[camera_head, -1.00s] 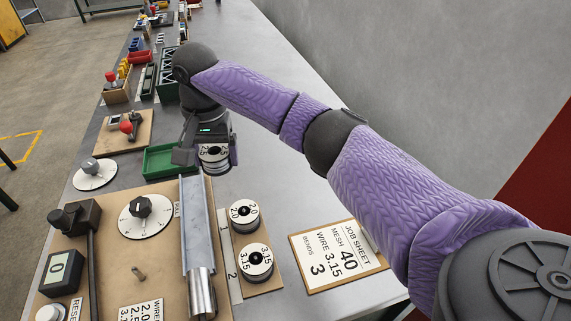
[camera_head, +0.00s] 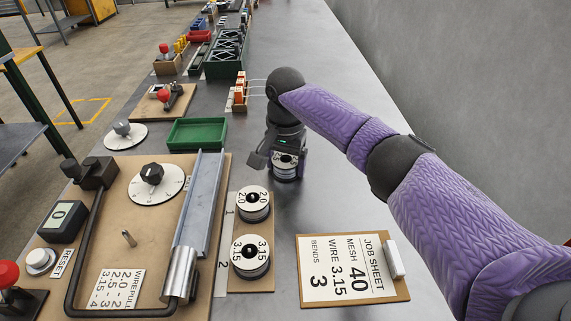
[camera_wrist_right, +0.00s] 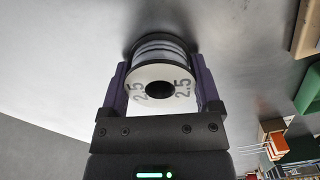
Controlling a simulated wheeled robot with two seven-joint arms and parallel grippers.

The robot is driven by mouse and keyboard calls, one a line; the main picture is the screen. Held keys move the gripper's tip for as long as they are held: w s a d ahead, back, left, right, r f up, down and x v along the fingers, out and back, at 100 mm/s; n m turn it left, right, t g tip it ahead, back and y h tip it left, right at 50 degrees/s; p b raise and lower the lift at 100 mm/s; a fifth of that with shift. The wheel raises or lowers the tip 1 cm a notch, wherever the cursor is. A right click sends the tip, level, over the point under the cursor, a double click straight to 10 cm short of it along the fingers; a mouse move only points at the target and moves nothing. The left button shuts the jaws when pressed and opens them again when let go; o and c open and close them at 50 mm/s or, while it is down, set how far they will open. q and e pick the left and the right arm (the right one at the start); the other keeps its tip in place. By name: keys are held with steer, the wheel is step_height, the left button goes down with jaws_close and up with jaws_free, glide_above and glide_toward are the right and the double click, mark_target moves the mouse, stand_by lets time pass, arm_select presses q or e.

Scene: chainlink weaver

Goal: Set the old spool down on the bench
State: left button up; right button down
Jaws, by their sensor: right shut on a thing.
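The old spool (camera_head: 286,170), with a white face marked 2.5 and a dark rim, is in my right gripper. My right gripper (camera_head: 285,160) is shut on it over the grey bench (camera_head: 330,130), to the right of the green tray. In the right wrist view the spool (camera_wrist_right: 160,72) sits between the two fingers (camera_wrist_right: 160,95), its marked face toward the camera. It is at or very near the bench top; I cannot tell whether it touches. My left gripper is not in view.
Two spools, 2.0 (camera_head: 252,203) and 3.15 (camera_head: 250,257), stand on a small board in front. A green tray (camera_head: 198,133) is to the left. A job sheet (camera_head: 350,270) lies at front right. The bench right of the spool is bare.

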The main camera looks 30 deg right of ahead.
steer(key=shift+c, duration=0.7)
jaws_free()
steer(key=shift+o, duration=0.7)
arm_select(q)
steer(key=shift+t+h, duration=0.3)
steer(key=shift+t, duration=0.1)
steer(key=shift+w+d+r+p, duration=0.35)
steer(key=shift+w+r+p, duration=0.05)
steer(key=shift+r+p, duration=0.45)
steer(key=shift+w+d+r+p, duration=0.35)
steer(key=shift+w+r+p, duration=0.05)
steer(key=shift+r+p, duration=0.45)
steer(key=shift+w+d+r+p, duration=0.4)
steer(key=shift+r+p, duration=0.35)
steer(key=shift+p, duration=0.15)
arm_select(e)
step_height(320, 180, up, 12)
